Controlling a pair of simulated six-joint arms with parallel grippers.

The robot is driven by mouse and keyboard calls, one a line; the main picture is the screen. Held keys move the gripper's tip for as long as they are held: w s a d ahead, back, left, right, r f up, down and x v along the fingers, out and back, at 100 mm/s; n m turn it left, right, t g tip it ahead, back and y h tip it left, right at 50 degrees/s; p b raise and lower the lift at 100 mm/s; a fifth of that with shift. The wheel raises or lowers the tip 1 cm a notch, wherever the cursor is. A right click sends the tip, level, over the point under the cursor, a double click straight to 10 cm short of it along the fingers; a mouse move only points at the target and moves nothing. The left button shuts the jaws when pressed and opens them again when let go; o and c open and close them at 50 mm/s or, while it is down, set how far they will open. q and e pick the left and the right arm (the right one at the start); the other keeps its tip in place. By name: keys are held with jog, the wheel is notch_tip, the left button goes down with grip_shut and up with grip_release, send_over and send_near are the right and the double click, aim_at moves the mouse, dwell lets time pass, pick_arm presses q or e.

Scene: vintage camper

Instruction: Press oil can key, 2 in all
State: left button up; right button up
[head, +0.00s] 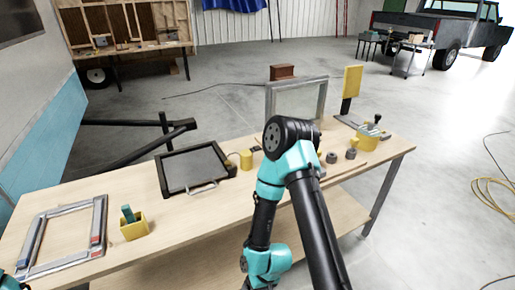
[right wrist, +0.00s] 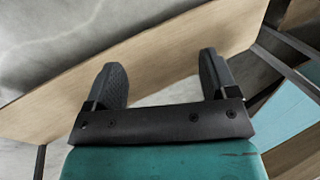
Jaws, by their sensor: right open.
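A yellow can (head: 367,143) with a dark knob or lever on top stands at the right end of the wooden workbench (head: 120,190) in the head view; it looks like the oil can. A smaller yellow can (head: 246,161) stands mid-bench, beside a black tray. My right gripper (right wrist: 162,68) is open and empty in the right wrist view, with bare wood and grey floor past its fingers. No can shows between them. In the head view my right arm crosses in front of the bench and hides part of it. My left gripper is not in view.
A black tray (head: 195,169), a metal frame (head: 64,238) and a yellow box (head: 134,229) with a green item lie on the bench. A framed pane (head: 297,100) and a yellow panel (head: 351,82) stand behind. Small grey knobs (head: 332,157) sit near my right arm.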

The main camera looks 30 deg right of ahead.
grip_shut()
dwell(0.6)
dwell(0.8)
